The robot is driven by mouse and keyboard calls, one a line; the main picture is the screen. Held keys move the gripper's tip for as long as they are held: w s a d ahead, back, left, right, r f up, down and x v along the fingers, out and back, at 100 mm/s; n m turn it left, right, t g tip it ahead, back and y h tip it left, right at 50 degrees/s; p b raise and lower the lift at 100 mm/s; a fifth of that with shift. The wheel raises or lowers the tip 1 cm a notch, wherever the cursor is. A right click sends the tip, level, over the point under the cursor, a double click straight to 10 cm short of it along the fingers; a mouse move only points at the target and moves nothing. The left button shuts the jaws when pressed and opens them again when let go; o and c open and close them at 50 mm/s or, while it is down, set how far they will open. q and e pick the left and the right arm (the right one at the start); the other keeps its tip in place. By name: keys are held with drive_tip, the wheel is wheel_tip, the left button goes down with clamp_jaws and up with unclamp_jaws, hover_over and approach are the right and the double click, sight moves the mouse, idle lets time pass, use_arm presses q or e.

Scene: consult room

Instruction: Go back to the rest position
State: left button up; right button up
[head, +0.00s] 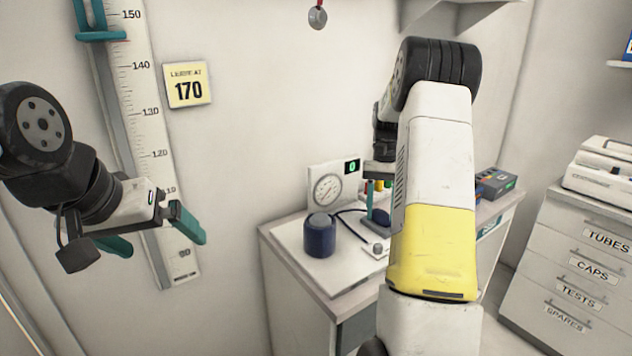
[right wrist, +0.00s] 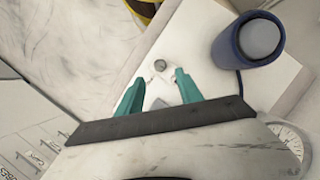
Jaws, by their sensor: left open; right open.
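My left gripper (head: 150,236) hangs at the left of the head view, its teal fingers apart and nothing between them, in front of the wall and height chart. My right arm reaches forward over the cabinet (head: 345,300). Its forearm hides much of my right gripper in the head view; a teal finger (head: 370,190) shows pointing down. In the right wrist view my right gripper (right wrist: 158,88) is open and empty, its fingers over a white sheet. A small round grey knob (right wrist: 160,66) lies beyond the fingertips.
A dark blue cylinder (head: 319,237) stands beside the right gripper, near a dial gauge panel (head: 326,190) with a green display. A dark box (head: 496,184) sits at the cabinet's right. A labelled drawer unit (head: 575,265) stands at right. A height chart (head: 140,120) is on the wall.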

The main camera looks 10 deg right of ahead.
drive_tip(key=s+a+r+n+t, duration=0.4)
drive_tip(key=s+a+r+t, duration=0.3)
drive_tip(key=s+a+r, duration=0.7)
drive_tip(key=s+a+n+t, duration=0.1)
drive_tip(key=s+a+t, duration=0.2)
drive_tip(key=s, duration=0.4)
drive_tip(key=shift+s+a+f+y, duration=0.2)
drive_tip(key=shift+s+a+y, duration=0.1)
drive_tip(key=shift+a, duration=0.15)
